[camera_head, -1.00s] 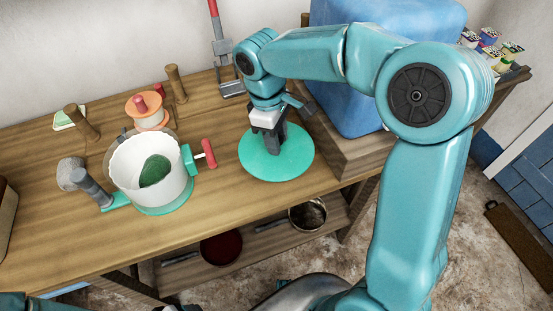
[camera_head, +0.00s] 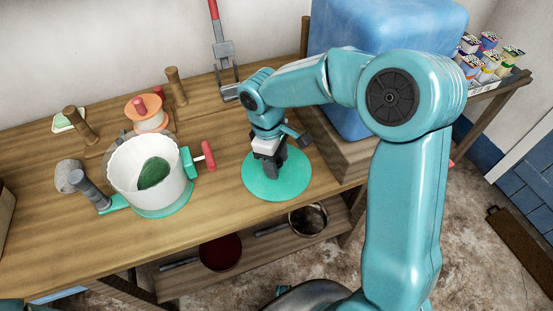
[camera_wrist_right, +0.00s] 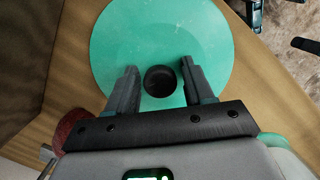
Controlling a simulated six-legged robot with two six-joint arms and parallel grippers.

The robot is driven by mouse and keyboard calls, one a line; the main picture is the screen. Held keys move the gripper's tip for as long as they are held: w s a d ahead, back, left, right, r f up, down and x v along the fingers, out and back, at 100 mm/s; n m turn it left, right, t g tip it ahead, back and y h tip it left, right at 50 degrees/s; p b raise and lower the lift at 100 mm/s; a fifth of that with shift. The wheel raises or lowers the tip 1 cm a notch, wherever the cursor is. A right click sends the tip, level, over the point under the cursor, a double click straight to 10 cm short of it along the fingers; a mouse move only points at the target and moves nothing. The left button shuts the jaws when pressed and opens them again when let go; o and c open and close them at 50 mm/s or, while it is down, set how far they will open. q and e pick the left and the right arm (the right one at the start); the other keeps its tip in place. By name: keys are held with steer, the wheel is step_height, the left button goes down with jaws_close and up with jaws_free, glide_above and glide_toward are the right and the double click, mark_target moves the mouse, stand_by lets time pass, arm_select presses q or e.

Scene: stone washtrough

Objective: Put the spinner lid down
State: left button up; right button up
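The spinner lid is a flat teal disc (camera_head: 295,178) lying level on the wooden bench, right of the spinner. My right gripper (camera_head: 269,170) is over its middle, pointing down. In the right wrist view the lid (camera_wrist_right: 125,40) has a round black knob (camera_wrist_right: 160,80) between the fingers. My right gripper (camera_wrist_right: 158,68) is open there, with a gap between each finger and the knob. The spinner is a white basket (camera_head: 130,183) with a teal base and a red crank handle; a green lump (camera_head: 154,172) is inside. My left gripper is out of view.
A large blue block (camera_head: 345,100) stands right of the lid. Wooden pegs, an orange spool (camera_head: 146,113) and a red-handled tool (camera_head: 223,65) are at the back. Pans (camera_head: 220,252) sit on the shelf below. Bare bench (camera_head: 90,240) lies in front of the spinner.

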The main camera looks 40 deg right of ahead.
steer(key=shift+r, duration=0.25)
step_height(320, 180, up, 12)
steer(key=w+a+p, duration=0.1)
steer(key=p, duration=0.1)
steer(key=shift+w, duration=0.25)
steer(key=shift+f, duration=0.15)
stand_by(0.4)
